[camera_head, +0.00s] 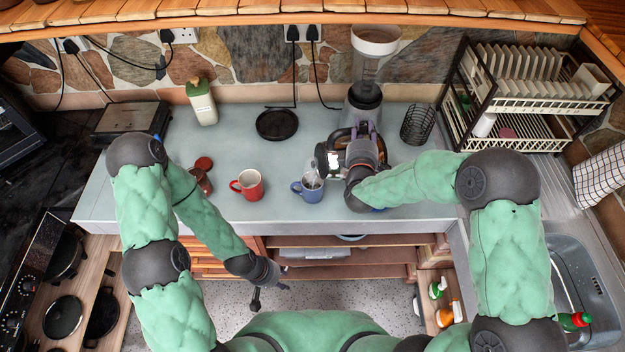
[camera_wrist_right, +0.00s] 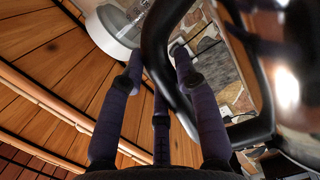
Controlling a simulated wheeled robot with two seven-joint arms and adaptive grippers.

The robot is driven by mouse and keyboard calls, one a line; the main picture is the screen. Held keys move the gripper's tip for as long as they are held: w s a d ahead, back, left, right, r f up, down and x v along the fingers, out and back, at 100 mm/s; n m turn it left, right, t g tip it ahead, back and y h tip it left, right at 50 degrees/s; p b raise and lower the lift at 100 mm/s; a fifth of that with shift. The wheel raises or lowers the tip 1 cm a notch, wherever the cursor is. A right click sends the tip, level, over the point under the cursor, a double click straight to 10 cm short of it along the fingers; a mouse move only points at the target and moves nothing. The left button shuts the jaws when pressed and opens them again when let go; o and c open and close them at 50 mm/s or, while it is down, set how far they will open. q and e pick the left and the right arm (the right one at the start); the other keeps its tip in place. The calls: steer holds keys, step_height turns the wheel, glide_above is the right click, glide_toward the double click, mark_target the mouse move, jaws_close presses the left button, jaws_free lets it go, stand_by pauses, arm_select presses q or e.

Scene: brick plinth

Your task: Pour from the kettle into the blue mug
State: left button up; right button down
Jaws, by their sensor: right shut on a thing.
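The blue mug (camera_head: 311,192) stands upright near the counter's front edge. The kettle (camera_head: 322,160), with a shiny body and black handle, is tilted with its pouring end over the blue mug. A pale patch shows at the mug's mouth; I cannot tell whether it is spout or liquid. My right gripper (camera_head: 362,150) is shut on the kettle's handle. In the right wrist view my purple fingers (camera_wrist_right: 158,85) close around the black handle (camera_wrist_right: 157,45), beside the shiny kettle body (camera_wrist_right: 288,75). My left gripper (camera_head: 270,296) hangs below the counter's front, open and empty.
A red mug (camera_head: 249,186) and a dark red jar (camera_head: 200,182) stand left of the blue mug. Behind are a black round base (camera_head: 277,125), a blender (camera_head: 362,100) and a wire holder (camera_head: 417,125). A dish rack (camera_head: 530,100) stands at right.

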steer(key=shift+a+r, duration=0.35)
steer(key=shift+r, duration=0.1)
stand_by(1.1)
